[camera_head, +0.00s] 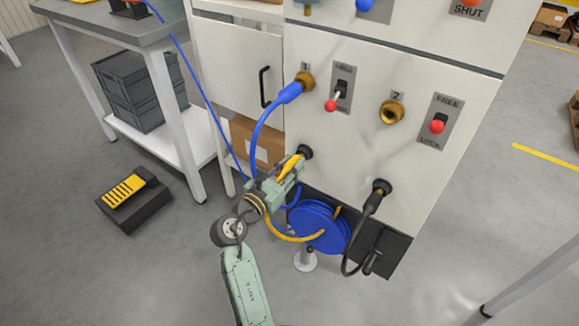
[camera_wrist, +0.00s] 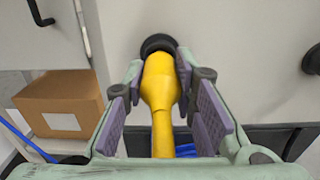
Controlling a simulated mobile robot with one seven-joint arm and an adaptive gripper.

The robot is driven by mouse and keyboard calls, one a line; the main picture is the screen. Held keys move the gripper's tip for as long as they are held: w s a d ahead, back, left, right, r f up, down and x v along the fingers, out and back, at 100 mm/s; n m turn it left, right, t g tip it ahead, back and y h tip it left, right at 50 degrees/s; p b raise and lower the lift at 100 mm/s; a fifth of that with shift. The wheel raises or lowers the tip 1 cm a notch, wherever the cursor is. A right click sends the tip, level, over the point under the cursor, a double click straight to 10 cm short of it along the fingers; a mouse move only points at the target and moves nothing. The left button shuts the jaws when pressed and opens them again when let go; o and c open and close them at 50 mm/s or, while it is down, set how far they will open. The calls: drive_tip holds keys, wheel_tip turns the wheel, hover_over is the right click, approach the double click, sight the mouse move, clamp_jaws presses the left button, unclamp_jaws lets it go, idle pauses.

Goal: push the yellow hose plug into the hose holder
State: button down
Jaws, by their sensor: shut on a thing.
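The yellow hose plug (camera_wrist: 160,85) lies between the jaws of my gripper (camera_wrist: 165,100), which is shut on it. In the head view the plug (camera_head: 289,166) points at the black round hose holder (camera_head: 305,152) on the white cabinet front, below port 1. My gripper (camera_head: 287,172) is close in front of that holder. In the wrist view the plug's front end meets or overlaps the holder's black ring (camera_wrist: 158,41); how far it is inserted is hidden. The yellow hose (camera_head: 285,236) curves from my gripper to the blue reel (camera_head: 320,226).
A blue hose (camera_head: 262,122) runs from brass port 1 (camera_head: 305,80) down beside my gripper. Brass port 2 (camera_head: 391,112) is empty. A black hose (camera_head: 364,225) sits in the right holder (camera_head: 381,187). A cardboard box (camera_head: 255,142) stands left of my gripper.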

drive_tip(key=c, duration=1.2)
unclamp_jaws()
drive_tip(key=shift+s, duration=0.1)
